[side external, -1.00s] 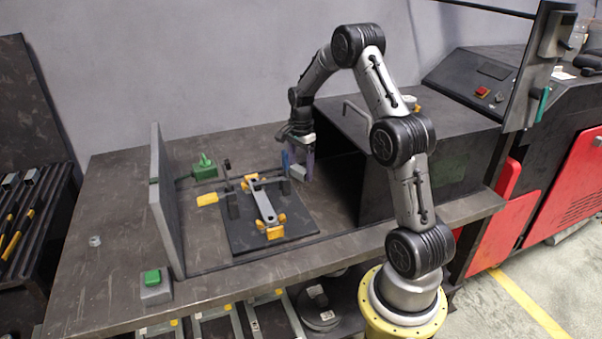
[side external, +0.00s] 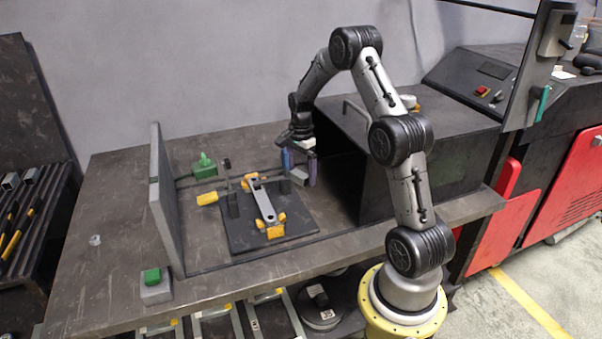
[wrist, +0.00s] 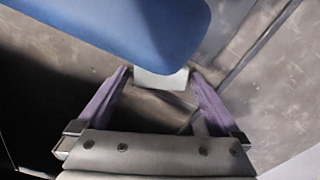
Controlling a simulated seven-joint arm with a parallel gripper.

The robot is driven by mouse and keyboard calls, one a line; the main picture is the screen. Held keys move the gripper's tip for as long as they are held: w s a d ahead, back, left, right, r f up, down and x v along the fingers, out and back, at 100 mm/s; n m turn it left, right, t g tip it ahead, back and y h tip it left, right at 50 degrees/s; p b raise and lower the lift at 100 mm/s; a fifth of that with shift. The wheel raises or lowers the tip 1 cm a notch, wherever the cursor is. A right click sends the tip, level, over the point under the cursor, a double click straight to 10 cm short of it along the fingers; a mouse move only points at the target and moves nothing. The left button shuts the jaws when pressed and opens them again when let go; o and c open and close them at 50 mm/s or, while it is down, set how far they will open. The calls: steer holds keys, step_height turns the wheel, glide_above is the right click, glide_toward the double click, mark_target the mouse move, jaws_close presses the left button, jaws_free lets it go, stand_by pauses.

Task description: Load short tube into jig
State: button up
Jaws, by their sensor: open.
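My gripper (side external: 299,177) points down at the right end of the jig, with its blue-purple fingers apart. A small pale grey piece (side external: 300,175), which looks like the short tube, sits between the fingers. In the wrist view a pale block (wrist: 162,78) lies between the fingertips, partly covered by a large blue shape; contact with the fingers cannot be made out. The jig is a dark plate (side external: 245,243) with a grey bracket arm (side external: 264,203), yellow clamp blocks (side external: 275,231) and dark posts. Whether the grey piece is seated in the jig is unclear.
A grey upright panel (side external: 165,205) stands left of the jig, with a green clamp (side external: 204,167) beyond it. A dark box (side external: 400,150) is close on the right. A green button (side external: 153,276) sits at the front left. The left table is mostly clear.

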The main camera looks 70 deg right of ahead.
mark_target(301, 173)
step_height(301, 173, up, 12)
steer(key=s+a+r+n+t, duration=0.1)
steer(key=a+r+n, duration=0.55)
steer(key=a, duration=0.45)
steer(key=s+a+r+n+t, duration=0.2)
steer(key=s+a+n+t, duration=0.2)
steer(key=s+a+n, duration=1.1)
steer(key=s+a, duration=0.2)
steer(key=a, duration=0.2)
steer(key=shift+s+r, duration=0.15)
steer(key=shift+r, duration=0.1)
steer(key=shift+s+a+f+n+t, duration=0.15)
steer(key=shift+s+a+n+t, duration=0.05)
steer(key=shift+s+n+t, duration=0.15)
steer(key=shift+c, duration=0.9)
steer(key=shift+f, duration=0.1)
steer(key=shift+c, duration=1.3)
